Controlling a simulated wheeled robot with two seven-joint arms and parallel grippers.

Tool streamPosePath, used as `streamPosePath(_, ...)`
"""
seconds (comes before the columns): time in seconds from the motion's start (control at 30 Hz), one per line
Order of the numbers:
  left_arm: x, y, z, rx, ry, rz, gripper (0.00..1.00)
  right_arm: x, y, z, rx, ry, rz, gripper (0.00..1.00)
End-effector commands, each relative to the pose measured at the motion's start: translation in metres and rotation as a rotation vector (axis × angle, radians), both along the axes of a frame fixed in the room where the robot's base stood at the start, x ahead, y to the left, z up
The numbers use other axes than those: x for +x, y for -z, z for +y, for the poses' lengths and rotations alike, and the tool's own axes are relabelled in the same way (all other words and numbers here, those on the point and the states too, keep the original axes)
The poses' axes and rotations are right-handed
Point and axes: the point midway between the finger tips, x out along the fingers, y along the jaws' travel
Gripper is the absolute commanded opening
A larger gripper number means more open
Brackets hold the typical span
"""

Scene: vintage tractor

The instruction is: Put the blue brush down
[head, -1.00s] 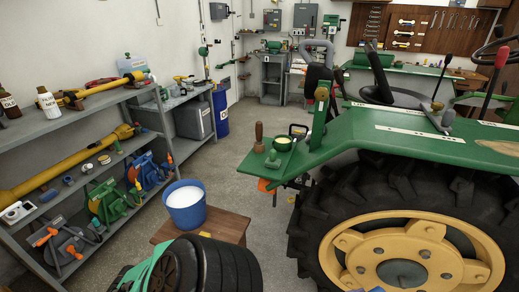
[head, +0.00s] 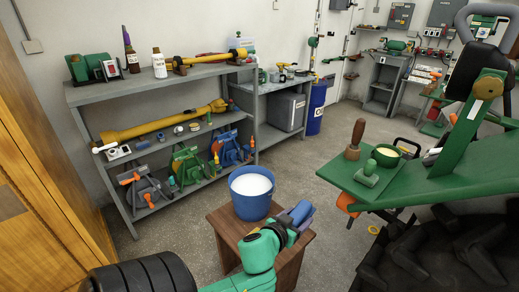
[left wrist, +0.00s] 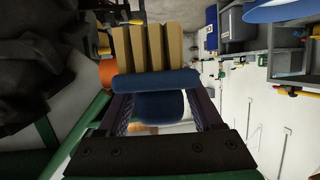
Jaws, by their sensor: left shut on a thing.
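My left gripper (left wrist: 160,108) is shut on the blue brush (left wrist: 155,82), whose handle lies across between the fingers in the left wrist view. Its tan bristles (left wrist: 148,46) point away from the gripper. In the head view my left gripper (head: 298,216) is just right of the blue bucket, above the wooden stool (head: 228,229); the brush is hard to make out there. The blue bucket (head: 251,205) with white contents stands on the stool. My right gripper is in neither view.
A green ledge (head: 338,176) on the tractor holds a wooden-handled tool (head: 355,140), a green block-like item (head: 367,174) and a bowl (head: 386,156). A grey shelf (head: 160,88) with tools stands behind the stool. Black tires flank the stool. Bare floor (head: 320,160) lies between shelf and tractor.

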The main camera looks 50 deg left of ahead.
Motion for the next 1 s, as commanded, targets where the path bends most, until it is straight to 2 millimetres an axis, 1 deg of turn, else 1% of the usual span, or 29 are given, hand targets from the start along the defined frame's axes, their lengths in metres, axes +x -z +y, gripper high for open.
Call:
streamPosePath(0.03, 0.016, 0.036, 0.021, -0.004, -0.019, -0.015, 0.04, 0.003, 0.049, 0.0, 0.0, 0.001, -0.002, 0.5)
streamPosePath(0.07, 0.024, 0.044, 0.033, -0.004, -0.024, -0.015, 0.04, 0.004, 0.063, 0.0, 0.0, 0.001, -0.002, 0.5)
streamPosePath(0.1, 0.034, 0.055, 0.047, -0.003, -0.022, -0.016, 0.04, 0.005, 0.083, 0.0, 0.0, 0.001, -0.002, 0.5)
streamPosePath(0.2, 0.057, 0.073, 0.072, -0.003, 0.015, -0.017, 0.04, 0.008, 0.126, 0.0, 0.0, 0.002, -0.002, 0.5)
streamPosePath(0.3, 0.073, 0.077, 0.083, 0.001, 0.08, -0.015, 0.04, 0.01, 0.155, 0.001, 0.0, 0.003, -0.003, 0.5)
streamPosePath(0.33, 0.076, 0.077, 0.084, 0.001, 0.101, -0.013, 0.04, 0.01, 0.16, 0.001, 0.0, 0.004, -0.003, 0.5)
streamPosePath(0.4, 0.082, 0.073, 0.085, 0.003, 0.138, -0.01, 0.04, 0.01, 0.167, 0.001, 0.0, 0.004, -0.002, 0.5)
streamPosePath(0.47, 0.084, 0.072, 0.085, 0.003, 0.157, -0.006, 0.04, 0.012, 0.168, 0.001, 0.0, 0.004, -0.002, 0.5)
streamPosePath(0.53, 0.084, 0.08, 0.084, 0.0, 0.165, -0.001, 0.04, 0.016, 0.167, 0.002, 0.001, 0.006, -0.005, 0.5)
streamPosePath(0.57, 0.084, 0.087, 0.084, -0.001, 0.166, 0.001, 0.04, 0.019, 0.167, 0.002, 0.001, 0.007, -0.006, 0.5)
streamPosePath(0.73, 0.084, 0.144, 0.084, -0.003, 0.165, 0.003, 0.04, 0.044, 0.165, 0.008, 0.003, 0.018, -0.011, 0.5)
streamPosePath(0.9, 0.085, 0.2, 0.084, 0.0, 0.164, 0.003, 0.04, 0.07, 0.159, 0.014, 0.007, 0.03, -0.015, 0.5)
streamPosePath(1.0, 0.085, 0.222, 0.084, 0.0, 0.164, 0.001, 0.04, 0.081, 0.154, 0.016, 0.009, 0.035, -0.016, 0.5)
